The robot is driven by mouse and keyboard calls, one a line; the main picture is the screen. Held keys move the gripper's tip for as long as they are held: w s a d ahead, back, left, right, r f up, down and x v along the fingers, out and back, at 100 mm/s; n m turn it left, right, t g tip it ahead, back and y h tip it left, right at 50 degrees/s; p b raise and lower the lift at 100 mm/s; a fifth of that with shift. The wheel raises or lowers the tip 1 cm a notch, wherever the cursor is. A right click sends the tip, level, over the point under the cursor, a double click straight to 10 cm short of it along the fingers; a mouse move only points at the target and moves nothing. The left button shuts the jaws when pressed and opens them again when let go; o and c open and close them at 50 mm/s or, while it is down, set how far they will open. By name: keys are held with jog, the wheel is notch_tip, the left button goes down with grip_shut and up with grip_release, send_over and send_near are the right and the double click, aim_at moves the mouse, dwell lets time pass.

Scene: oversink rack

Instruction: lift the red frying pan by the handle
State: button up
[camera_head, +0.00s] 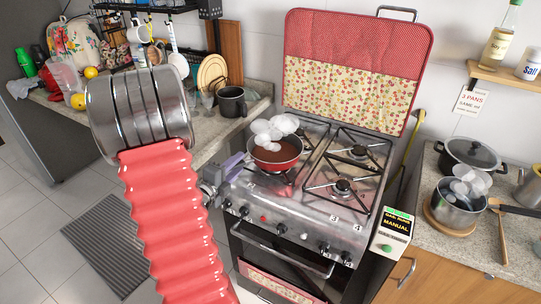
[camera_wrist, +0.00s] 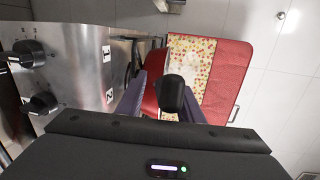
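The red frying pan (camera_head: 275,155) sits on the left burner of the stove in the head view, with pale steam puffs over it. Its handle is hidden there behind my gripper (camera_head: 232,166), which reaches the pan's left side with purple fingers. In the wrist view my two dark purple fingers (camera_wrist: 160,98) stand apart. A black rounded handle (camera_wrist: 172,94) lies between them, closer to the right finger, with a gap on the left. Most of the pan is out of sight in the wrist view.
The stove's knob panel (camera_head: 290,222) runs along the front. A raised lid with a red and floral cover (camera_head: 352,62) stands behind the burners. A dark mug (camera_head: 232,101) is on the left counter; a steaming pot (camera_head: 459,198) is on the right one.

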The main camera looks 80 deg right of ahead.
jog(key=shift+c, duration=0.4)
grip_shut()
dwell(0.9)
